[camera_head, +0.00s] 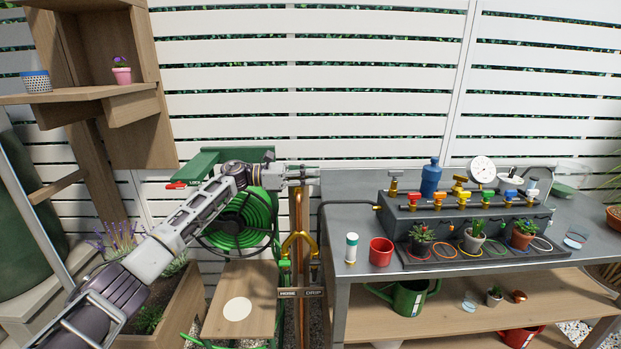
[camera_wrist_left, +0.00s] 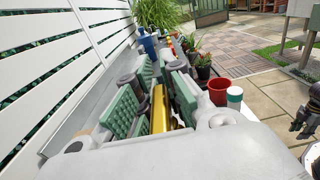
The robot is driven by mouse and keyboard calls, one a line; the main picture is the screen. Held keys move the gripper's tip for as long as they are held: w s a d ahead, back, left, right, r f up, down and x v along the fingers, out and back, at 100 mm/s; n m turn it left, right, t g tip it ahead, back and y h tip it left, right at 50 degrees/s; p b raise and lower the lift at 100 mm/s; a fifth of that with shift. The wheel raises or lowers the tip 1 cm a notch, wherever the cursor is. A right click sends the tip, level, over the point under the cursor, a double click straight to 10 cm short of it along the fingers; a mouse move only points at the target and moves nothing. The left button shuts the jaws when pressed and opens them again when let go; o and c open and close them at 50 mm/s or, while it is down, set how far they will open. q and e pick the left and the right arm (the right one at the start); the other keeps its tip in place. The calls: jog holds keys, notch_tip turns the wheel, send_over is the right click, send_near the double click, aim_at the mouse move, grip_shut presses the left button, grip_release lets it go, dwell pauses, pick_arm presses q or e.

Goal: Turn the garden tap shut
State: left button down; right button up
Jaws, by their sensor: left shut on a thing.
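The garden tap is at the top of a copper standpipe (camera_head: 299,216) between the hose reel and the bench. My left gripper (camera_head: 303,176) is at the pipe's top and hides most of the tap in the head view. In the left wrist view, its green-padded jaws (camera_wrist_left: 155,108) are closed about a yellow part (camera_wrist_left: 159,106), which looks like the tap's handle. The handle's exact angle cannot be read. Lower on the pipe is a brass fork (camera_head: 298,243) above a HOSE and DRIP sign (camera_head: 301,293). A dark jointed shape at the wrist view's right edge looks like my right gripper (camera_wrist_left: 309,121).
A green hose reel (camera_head: 240,220) hangs left of the pipe, behind my left arm. To the right, a grey bench (camera_head: 345,290) carries a red cup (camera_head: 381,252), a white tube (camera_head: 351,248) and a valve manifold (camera_head: 470,222). A slatted white fence (camera_head: 320,105) stands behind.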

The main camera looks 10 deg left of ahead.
dwell(0.4)
pick_arm(q)
jog(key=c, duration=1.5)
grip_release()
jog(key=shift+a, duration=0.15)
jog(key=v, duration=0.7)
jog(key=shift+s, duration=0.1)
